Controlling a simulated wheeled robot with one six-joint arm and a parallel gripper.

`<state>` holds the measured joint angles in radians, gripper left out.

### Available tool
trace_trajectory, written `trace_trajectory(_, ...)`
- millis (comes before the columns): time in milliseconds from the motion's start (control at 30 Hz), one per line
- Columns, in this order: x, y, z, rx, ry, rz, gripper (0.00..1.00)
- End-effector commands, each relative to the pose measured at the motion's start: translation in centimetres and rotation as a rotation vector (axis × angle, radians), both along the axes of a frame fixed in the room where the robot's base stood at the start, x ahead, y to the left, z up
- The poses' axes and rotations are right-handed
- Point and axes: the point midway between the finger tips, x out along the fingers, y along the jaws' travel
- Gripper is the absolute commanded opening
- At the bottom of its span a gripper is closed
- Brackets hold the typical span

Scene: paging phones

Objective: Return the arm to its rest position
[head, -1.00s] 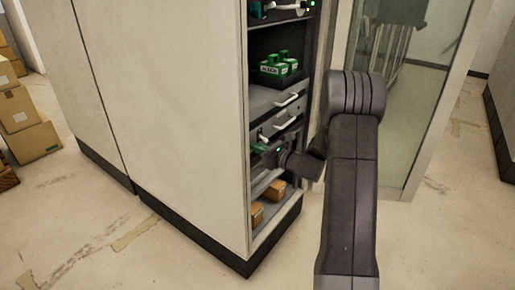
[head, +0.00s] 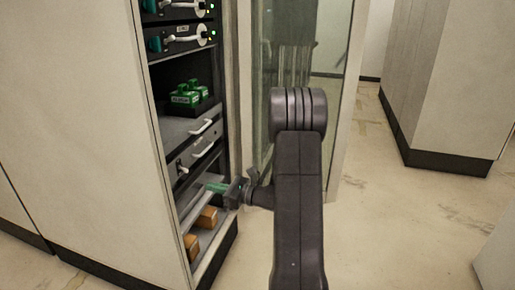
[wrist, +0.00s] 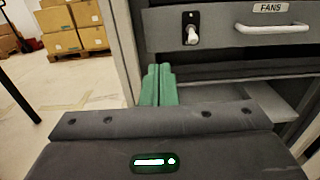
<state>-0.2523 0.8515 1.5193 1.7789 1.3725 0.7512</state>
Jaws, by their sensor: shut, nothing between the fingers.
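My arm reaches forward in the head view, its big dark links in the middle. My gripper (head: 216,187) is at the open front of the equipment cabinet (head: 85,120), below the drawers and above the brown boxes. In the wrist view its two green fingers (wrist: 158,72) lie side by side, shut and empty. I cannot tell whether the fingertips touch anything.
Green units (head: 188,95) sit on a cabinet shelf, with brown boxes (head: 207,217) lower down. A glass door (head: 345,100) stands open beyond my arm. Another cabinet (head: 450,80) is at the right. Cartons (wrist: 75,27) stand far left. The floor to the right is largely clear.

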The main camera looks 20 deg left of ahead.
Motion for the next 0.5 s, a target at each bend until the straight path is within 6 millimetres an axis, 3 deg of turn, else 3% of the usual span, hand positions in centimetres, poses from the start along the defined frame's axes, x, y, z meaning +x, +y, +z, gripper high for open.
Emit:
trace_trajectory(267, 0.0, 0.2, 0.0, 0.0, 0.0, 0.001, 0.0)
trace_trajectory(500, 0.0, 3.0, -0.1, 0.0, -0.001, 0.004, 0.0)
